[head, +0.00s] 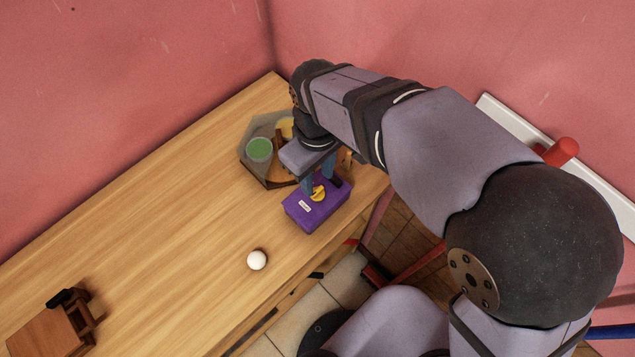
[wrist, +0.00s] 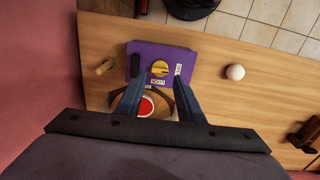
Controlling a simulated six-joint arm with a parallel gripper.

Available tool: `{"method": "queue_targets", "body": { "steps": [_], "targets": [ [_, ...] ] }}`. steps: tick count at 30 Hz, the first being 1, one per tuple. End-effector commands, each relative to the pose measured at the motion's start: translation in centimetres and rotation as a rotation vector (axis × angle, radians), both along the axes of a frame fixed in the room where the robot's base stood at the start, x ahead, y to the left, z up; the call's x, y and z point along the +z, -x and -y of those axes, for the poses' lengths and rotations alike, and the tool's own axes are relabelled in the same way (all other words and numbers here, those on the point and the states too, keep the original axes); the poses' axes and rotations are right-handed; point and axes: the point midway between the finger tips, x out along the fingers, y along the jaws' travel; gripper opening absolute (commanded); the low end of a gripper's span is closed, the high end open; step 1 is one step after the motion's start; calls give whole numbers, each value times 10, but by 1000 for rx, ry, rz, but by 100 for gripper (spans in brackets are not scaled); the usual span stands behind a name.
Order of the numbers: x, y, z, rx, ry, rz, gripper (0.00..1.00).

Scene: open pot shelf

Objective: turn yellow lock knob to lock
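A purple box (head: 296,218) lies on the wooden table near its right edge, with a yellow lock knob (head: 318,193) on top. In the wrist view the purple box (wrist: 145,49) shows whole behind the fingertips, and the yellow knob (wrist: 160,68) sits near its middle. White labels lie beside the knob, one to its right (wrist: 178,68) and one just below it (wrist: 157,83); their words are too small to read surely. My gripper (wrist: 157,82) is open, its two blue fingers apart on either side of the knob. Contact with the knob cannot be told.
A white ball (head: 257,260) lies on the table near the front edge. A dark-edged tray (head: 249,172) with green and yellow discs stands behind the box. A brown wooden object (head: 45,335) stands at the lower left. The table's middle is clear.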

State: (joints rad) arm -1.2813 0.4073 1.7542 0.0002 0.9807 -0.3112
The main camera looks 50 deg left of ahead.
Motion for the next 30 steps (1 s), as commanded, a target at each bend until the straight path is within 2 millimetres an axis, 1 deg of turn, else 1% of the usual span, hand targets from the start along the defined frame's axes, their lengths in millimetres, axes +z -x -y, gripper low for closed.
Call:
{"method": "queue_targets", "body": {
  "steps": [6,12,16,23,24,27,30],
  "targets": [
    [-28,0,1,-1,4,-1,34],
    [-45,0,1,-1,2,-1,34],
    [-49,0,0,-1,0,0,34],
    [-49,0,0,-1,-1,0,34],
    [-49,0,0,-1,-1,0,25],
    [-49,0,0,-1,-1,0,4],
    [-49,0,0,-2,-1,0,4]
  ]
}}
